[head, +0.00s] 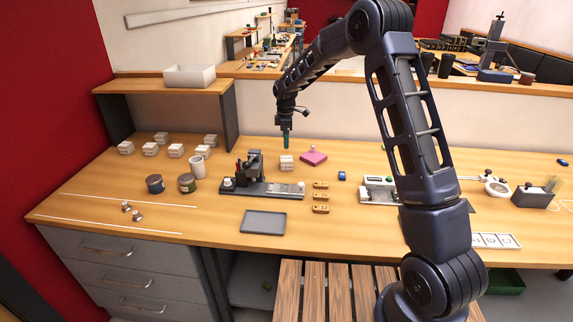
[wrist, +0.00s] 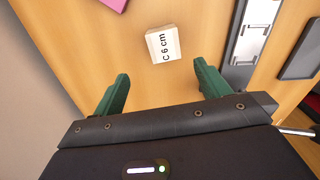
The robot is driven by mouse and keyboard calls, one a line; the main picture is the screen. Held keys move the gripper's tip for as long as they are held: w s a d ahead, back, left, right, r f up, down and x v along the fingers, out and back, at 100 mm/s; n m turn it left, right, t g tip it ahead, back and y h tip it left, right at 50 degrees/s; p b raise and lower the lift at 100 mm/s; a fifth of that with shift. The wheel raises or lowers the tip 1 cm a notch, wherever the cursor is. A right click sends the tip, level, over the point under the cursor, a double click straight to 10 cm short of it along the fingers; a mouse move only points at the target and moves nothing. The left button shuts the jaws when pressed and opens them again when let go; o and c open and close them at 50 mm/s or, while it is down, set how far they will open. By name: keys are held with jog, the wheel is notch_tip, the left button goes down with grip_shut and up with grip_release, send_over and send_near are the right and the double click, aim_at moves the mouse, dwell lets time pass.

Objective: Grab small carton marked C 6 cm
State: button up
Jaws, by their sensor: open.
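The small carton marked "C 6 cm" (wrist: 163,44) is a white box standing on the wooden table, its label readable in the wrist view. In the head view a small white carton (head: 287,162) stands just below my gripper (head: 286,138), behind the marker device. In the wrist view my gripper (wrist: 158,90) has its two green fingers wide apart, with nothing between them. The carton lies beyond the fingertips, roughly centred between them, and is not touched.
A pink block (head: 313,157) lies right of the carton. The dark marker device (head: 262,187) with its rail stands in front. Several white cartons (head: 176,150) stand at the left. A grey tray (head: 263,222) lies near the front edge.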

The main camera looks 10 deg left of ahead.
aim_at(287, 158)
notch_tip(287, 158, down, 6)
jog(key=shift+r, duration=0.2)
jog(key=shift+s+d+f, duration=0.1)
jog(key=shift+s+f, duration=0.1)
jog(key=shift+f, duration=1.15)
jog(key=shift+s+d+f, duration=0.1)
jog(key=shift+s+f, duration=0.05)
jog(key=shift+f, duration=1.15)
jog(key=c, duration=1.1)
jog(key=shift+o, duration=0.2)
jog(key=shift+r, duration=0.15)
